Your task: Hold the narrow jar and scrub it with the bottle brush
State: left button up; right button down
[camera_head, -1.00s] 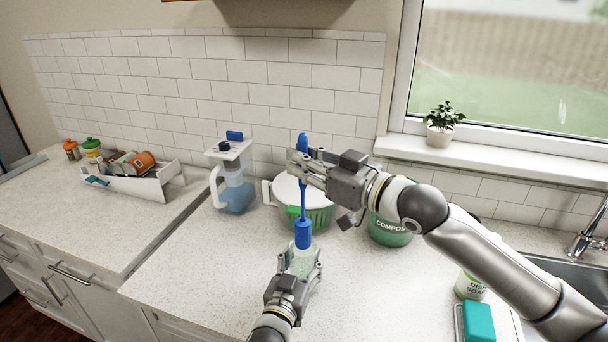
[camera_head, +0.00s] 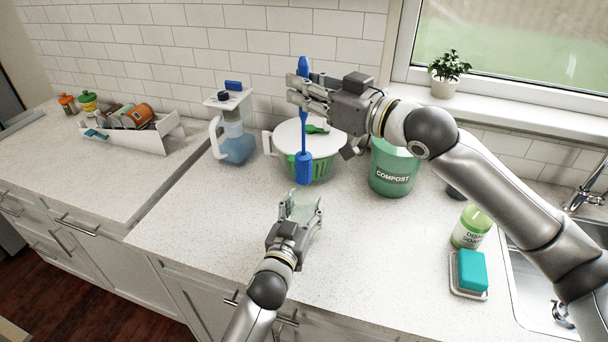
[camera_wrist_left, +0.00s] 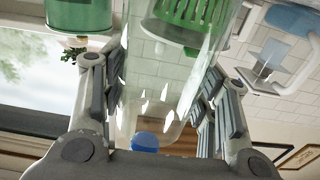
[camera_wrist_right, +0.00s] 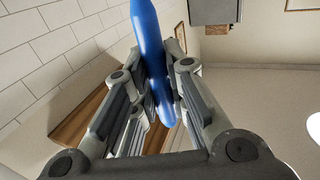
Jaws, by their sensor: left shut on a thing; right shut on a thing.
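The narrow jar (camera_head: 300,205) is clear glass. My left gripper (camera_head: 303,212) is shut on it and holds it upright, mouth up, above the counter. In the left wrist view the jar (camera_wrist_left: 170,75) stands between the fingers of my left gripper (camera_wrist_left: 165,105). The blue bottle brush (camera_head: 303,166) hangs vertically, its head down, over the jar. Its head appears just above the jar's mouth, outside it. My right gripper (camera_head: 302,92) is shut on the brush's handle. The right wrist view shows the blue handle (camera_wrist_right: 152,60) between the fingers of my right gripper (camera_wrist_right: 155,95).
Dish soap (camera_head: 471,227) and a teal sponge (camera_head: 472,270) sit at right by the sink (camera_head: 535,280). The counter front is clear.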

dwell(0.3)
pick_arm(q)
jog(key=o, duration=1.2)
jog(key=v, duration=1.2)
jog(key=shift+s, duration=0.1)
pick_arm(e)
jog(key=shift+f, duration=0.1)
